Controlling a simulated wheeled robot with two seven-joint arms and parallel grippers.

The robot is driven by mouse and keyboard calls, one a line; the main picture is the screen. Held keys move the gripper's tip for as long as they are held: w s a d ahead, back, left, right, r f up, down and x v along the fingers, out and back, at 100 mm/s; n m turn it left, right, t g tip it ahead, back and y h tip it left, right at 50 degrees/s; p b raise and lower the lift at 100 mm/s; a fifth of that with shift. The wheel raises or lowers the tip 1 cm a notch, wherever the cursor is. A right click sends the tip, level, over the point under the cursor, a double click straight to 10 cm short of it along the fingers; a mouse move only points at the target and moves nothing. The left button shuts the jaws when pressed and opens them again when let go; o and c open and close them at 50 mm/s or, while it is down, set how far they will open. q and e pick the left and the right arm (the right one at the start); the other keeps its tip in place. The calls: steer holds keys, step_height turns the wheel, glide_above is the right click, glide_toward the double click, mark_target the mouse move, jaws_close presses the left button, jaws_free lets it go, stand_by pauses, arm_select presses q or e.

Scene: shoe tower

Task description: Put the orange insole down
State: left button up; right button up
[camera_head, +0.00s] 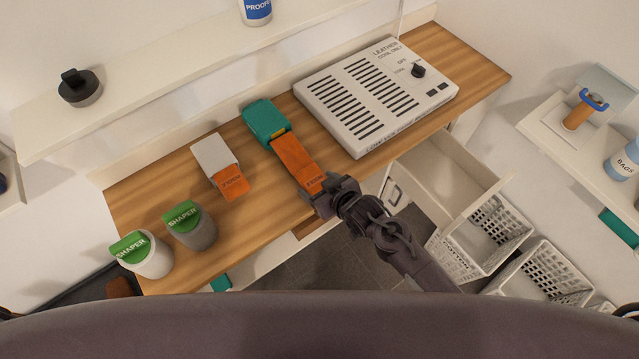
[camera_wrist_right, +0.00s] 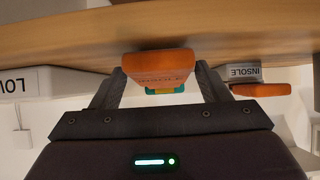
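An orange insole (camera_head: 297,160) with dark lettering lies in line with a teal block (camera_head: 265,120) on the wooden bench, its far end at or over the block. My right gripper (camera_head: 330,192) is at the insole's near end. In the right wrist view the insole (camera_wrist_right: 160,68) sits between the two fingers (camera_wrist_right: 160,85), which meet its sides, so the gripper looks shut on it. Part of the teal block shows behind it. Whether the insole touches the bench is hard to tell. My left gripper is not in view.
A grey-white block (camera_head: 211,153) with another orange piece (camera_head: 231,183) lies to the left. Two green-topped shaper cups (camera_head: 190,226) stand at the bench's left end. A vented leather-cooling box (camera_head: 375,95) stands at right. An open drawer (camera_head: 450,165) and white baskets (camera_head: 545,280) lie below.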

steer(key=shift+o, duration=1)
